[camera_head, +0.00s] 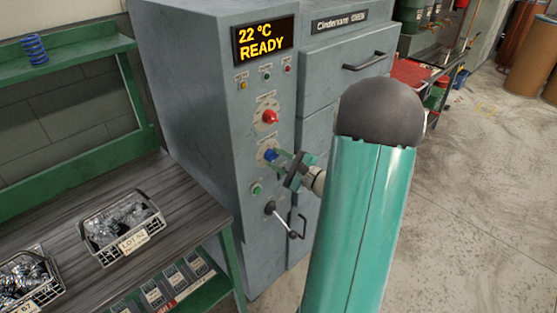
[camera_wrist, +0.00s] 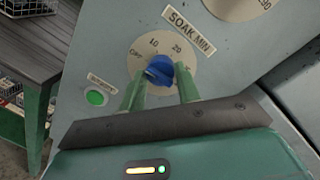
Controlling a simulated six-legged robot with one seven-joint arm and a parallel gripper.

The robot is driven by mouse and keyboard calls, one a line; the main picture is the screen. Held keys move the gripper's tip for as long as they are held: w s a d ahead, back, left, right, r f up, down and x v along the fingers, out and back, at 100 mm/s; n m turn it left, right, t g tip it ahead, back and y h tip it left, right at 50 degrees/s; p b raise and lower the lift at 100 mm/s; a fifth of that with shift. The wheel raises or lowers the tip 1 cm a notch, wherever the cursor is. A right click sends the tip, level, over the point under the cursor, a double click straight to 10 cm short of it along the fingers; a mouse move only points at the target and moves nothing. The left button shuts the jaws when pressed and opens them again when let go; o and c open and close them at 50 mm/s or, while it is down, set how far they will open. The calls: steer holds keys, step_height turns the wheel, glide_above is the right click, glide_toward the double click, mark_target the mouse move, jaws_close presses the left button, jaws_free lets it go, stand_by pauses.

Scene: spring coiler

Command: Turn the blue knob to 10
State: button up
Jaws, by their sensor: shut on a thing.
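The blue knob (camera_wrist: 160,69) sits on a round dial plate marked OFF, 10 and 20, under a label reading SOAK MIN. It also shows in the head view (camera_head: 271,155), on the front of the grey machine below a red knob. My gripper (camera_wrist: 158,74) has one green finger on each side of the blue knob and is shut on it. In the head view, my gripper (camera_head: 284,160) reaches the knob from the right. The fingers flank the knob, and its exact pointer setting is hard to read.
The red knob (camera_head: 270,117) is above and a green button (camera_head: 256,189) below. The machine's display (camera_head: 264,42) reads 22 °C READY. A lever (camera_head: 280,219) sticks out lower down. A workbench with wire baskets (camera_head: 104,250) stands at left. Open floor lies at right.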

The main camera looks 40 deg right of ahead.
steer(key=shift+f+m+t+h, duration=0.1)
steer(key=shift+m+t+h, duration=0.1)
steer(key=shift+m, duration=2.1)
steer(key=shift+f+m+t+h, duration=0.1)
steer(key=shift+m+t, duration=0.1)
steer(key=shift+m, duration=2.1)
steer(key=o, duration=1)
steer(key=shift+r, duration=0.1)
steer(key=shift+c, duration=0.2)
steer(key=s+d+f, duration=0.1)
steer(key=s, duration=1.2)
steer(key=shift+s+d+f, duration=0.15)
steer(key=shift+s+d, duration=0.05)
steer(key=shift+s, duration=0.15)
